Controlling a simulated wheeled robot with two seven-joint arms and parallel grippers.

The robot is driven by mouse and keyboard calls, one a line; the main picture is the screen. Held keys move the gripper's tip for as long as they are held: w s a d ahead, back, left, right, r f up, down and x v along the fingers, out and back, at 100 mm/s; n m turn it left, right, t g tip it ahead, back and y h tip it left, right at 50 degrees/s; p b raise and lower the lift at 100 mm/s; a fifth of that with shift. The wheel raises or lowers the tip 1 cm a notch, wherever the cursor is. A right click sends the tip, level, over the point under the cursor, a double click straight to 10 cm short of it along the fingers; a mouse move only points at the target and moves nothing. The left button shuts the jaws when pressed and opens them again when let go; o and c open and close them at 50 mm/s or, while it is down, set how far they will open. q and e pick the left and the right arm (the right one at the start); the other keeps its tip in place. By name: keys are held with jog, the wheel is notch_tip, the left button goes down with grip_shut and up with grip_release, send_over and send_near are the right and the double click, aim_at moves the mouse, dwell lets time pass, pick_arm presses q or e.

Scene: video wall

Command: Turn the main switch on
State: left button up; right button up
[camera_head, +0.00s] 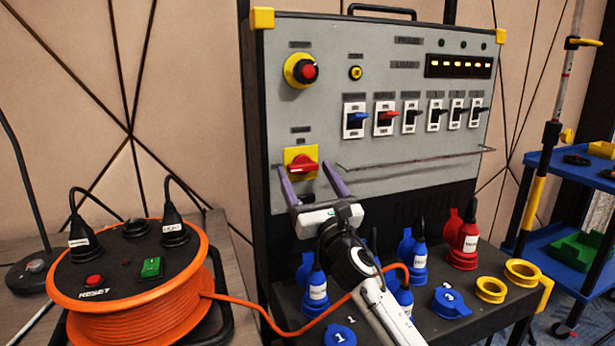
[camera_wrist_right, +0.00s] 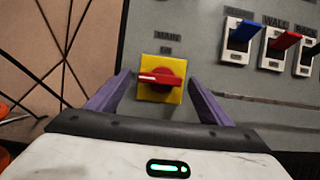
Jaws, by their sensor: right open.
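The main switch (camera_head: 301,164) is a red rotary handle on a yellow square plate, low on the left side of the grey panel (camera_head: 370,60). Its handle lies roughly horizontal in the right wrist view (camera_wrist_right: 160,77), under a label reading MAIN. My right gripper (camera_head: 308,180) is open just below and in front of the switch. Its two purple fingers point toward the panel, one on each side of the switch in the right wrist view (camera_wrist_right: 156,95). Neither finger appears to touch the handle. My left gripper is not in view.
An emergency-stop button (camera_head: 302,70) sits above the switch. Several breaker switches (camera_head: 384,117) and a thin rail (camera_head: 410,160) are to its right. An orange cable reel (camera_head: 135,290) stands left. Blue plugs (camera_head: 316,290) and a red plug (camera_head: 463,243) stand on the lower ledge.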

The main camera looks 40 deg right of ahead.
jog(key=c, duration=1)
jog(key=shift+c, duration=0.2)
